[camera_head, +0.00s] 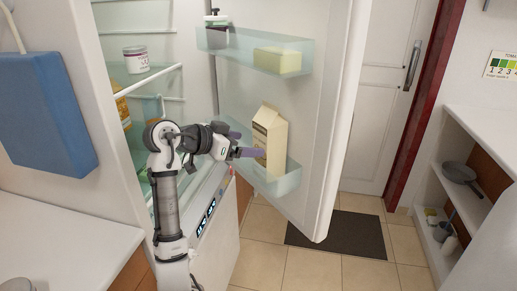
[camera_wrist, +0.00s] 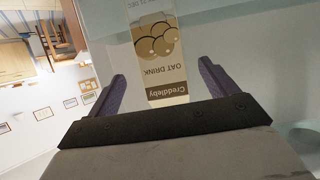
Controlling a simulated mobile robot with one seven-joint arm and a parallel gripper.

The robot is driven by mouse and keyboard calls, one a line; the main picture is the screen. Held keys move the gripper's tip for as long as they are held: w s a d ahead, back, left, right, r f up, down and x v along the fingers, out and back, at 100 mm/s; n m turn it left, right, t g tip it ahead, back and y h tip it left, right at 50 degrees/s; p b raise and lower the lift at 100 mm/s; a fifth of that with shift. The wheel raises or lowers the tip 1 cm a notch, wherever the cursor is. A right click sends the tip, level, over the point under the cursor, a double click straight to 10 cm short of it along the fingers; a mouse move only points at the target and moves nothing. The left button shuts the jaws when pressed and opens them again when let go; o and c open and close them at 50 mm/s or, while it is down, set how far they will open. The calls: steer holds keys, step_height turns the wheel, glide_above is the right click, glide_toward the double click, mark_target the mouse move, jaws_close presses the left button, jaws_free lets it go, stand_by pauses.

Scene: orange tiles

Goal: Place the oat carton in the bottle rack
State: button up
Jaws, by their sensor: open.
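The oat carton (camera_head: 271,138), cream with a gabled top and a brown-printed side, stands roughly upright in the bottle rack (camera_head: 282,184), the translucent lower bin on the open fridge door. The bin's front wall hides its base. My gripper (camera_head: 243,144) is open beside the carton, its purple fingers pointing at it. In the wrist view the oat carton (camera_wrist: 160,55) shows "OAT DRINK" upside down, ahead of and between the fingers of my gripper (camera_wrist: 161,72). Neither finger visibly presses on it.
An upper door shelf (camera_head: 225,42) holds a yellow block (camera_head: 278,61) and a dark-based jar (camera_head: 216,29). Inside the fridge are a white tub (camera_head: 136,60) and an orange item (camera_head: 121,105). The open fridge door (camera_head: 335,130) bounds the right side. A dark mat (camera_head: 338,234) lies on the floor.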

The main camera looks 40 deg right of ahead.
steer(key=shift+v, duration=1.35)
